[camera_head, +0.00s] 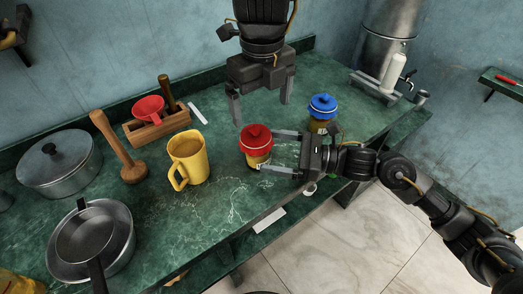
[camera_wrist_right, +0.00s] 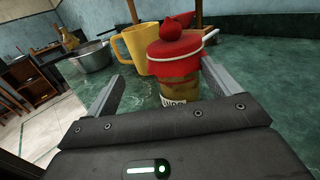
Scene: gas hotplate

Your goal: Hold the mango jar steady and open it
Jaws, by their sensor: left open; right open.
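A jar with a red knobbed lid (camera_head: 256,139) stands upright on the green counter. In the right wrist view the jar (camera_wrist_right: 180,88) shows a yellow-brown body and a label partly hidden by my gripper; I cannot read it fully. A second jar with a blue lid (camera_head: 323,107) stands behind and to the right. I cannot tell by label which is mango. My right gripper (camera_head: 268,150) is open, its fingers on either side of the red-lidded jar; contact is not clear. My left gripper (camera_head: 262,112) is open and empty, pointing down above and behind the red lid.
A yellow mug (camera_head: 188,158) stands left of the red-lidded jar. Further left are a wooden pestle (camera_head: 122,150), a wooden box (camera_head: 158,127) with a red funnel, a lidded pot (camera_head: 60,160) and pans. A metal dispenser (camera_head: 388,40) stands at the back right. The counter's front edge is near.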

